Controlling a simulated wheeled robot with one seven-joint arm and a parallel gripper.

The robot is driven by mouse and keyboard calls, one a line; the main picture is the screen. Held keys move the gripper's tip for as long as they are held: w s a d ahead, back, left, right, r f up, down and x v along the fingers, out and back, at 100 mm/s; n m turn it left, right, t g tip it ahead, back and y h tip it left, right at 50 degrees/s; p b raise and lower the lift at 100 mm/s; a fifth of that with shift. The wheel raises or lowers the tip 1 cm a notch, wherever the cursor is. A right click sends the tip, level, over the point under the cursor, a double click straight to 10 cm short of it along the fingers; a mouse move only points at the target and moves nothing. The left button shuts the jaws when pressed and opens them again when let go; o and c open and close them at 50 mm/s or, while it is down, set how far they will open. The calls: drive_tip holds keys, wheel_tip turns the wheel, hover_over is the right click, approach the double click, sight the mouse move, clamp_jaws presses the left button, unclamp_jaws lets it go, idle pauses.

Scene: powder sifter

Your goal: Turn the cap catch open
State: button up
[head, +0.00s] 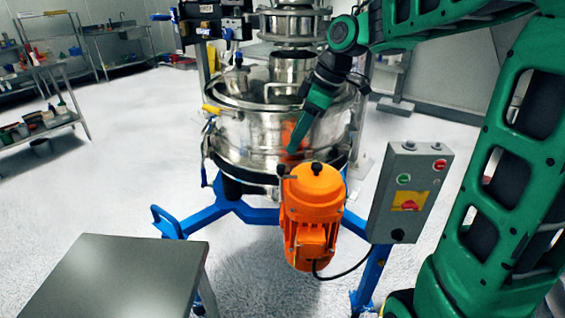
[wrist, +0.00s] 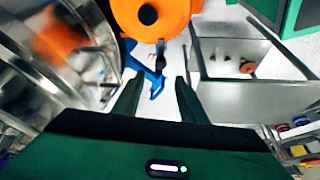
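A small dark piece with a rounded end, which looks like the cap catch (wrist: 161,58), stands beside the orange motor (wrist: 155,14) in the wrist view. In the head view a small black knob (head: 281,170), likely the same piece, sits at the motor's upper left edge. The orange motor (head: 314,195) also has a black knob on top. My gripper (head: 292,150) points down in front of the steel sifter drum (head: 245,130), just above the motor's left side. In the wrist view the fingers of my gripper (wrist: 158,80) are apart with nothing between them; the dark piece shows just beyond their tips.
A grey control box (head: 408,192) with buttons and a red switch stands right of the motor. Blue frame legs (head: 260,214) carry the sifter. A grey table (head: 110,275) is at front left. Shelves (head: 45,125) stand at far left. Open floor lies on the left.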

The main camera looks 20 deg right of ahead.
sight(281, 166)
drive_tip(key=x, duration=0.8)
drive_tip(key=shift+f, duration=0.35)
clamp_jaws()
